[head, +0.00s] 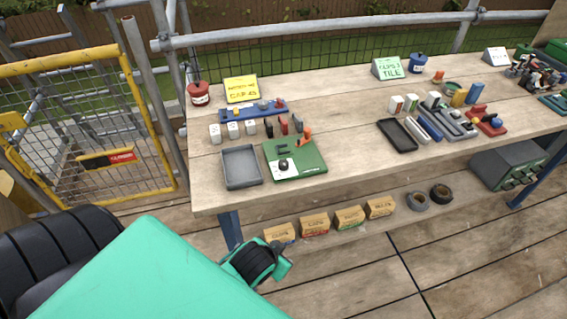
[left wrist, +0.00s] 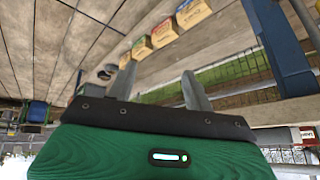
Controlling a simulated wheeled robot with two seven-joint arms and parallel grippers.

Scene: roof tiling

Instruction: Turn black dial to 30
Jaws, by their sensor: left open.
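The black dial (head: 284,166) sits on a green board (head: 308,170) near the front left of the wooden bench. The marks around the dial are too small to read. My left gripper (left wrist: 160,88) shows in the left wrist view, with its two grey fingers apart and nothing between them. It is low, facing the space under the bench, well away from the dial. In the head view my green left arm fills the bottom left, and the fingers cannot be made out there. My right gripper is in neither view.
A grey tray (head: 241,184) lies just left of the green board. Red and grey upright pieces and an orange clamp (head: 305,134) stand at the board's back edge. Several cardboard boxes (head: 315,225) sit on a shelf below the bench. A blue bench leg (left wrist: 277,50) is close to my left gripper.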

